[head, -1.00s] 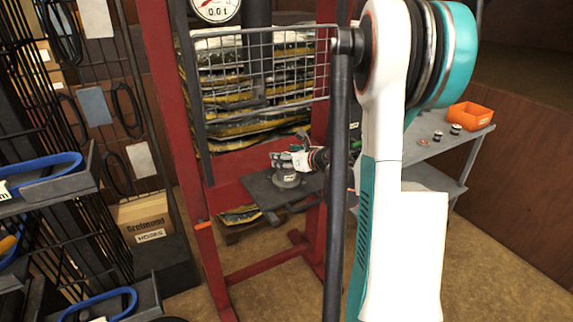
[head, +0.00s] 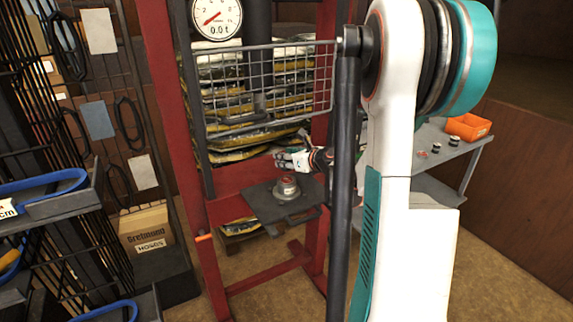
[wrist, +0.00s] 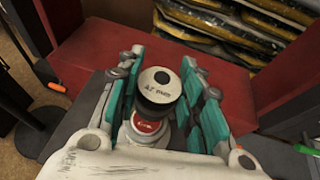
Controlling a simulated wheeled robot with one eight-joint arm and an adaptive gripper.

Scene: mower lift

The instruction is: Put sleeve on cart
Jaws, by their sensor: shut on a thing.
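In the wrist view my gripper (wrist: 165,92) is shut on a dark round piece (wrist: 157,88) with a pale, hand-marked top and a dark centre spot. I cannot tell for certain that it is the sleeve. Below it, a grey cylinder (head: 287,188) with a red-labelled top (wrist: 150,127) stands on the dark press plate (head: 262,207). In the head view my gripper (head: 291,161) is just above that cylinder, apart from it. The held piece is hard to make out there. A grey cart (head: 418,140) stands at the right, partly hidden by my arm.
The red press frame (head: 178,130) and its mesh guard (head: 270,85) stand close around my gripper. The cart bears an orange bin (head: 468,127) and several small round parts. A rack (head: 60,215) with blue-handled items stands at left. A cardboard box (head: 146,228) is behind it.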

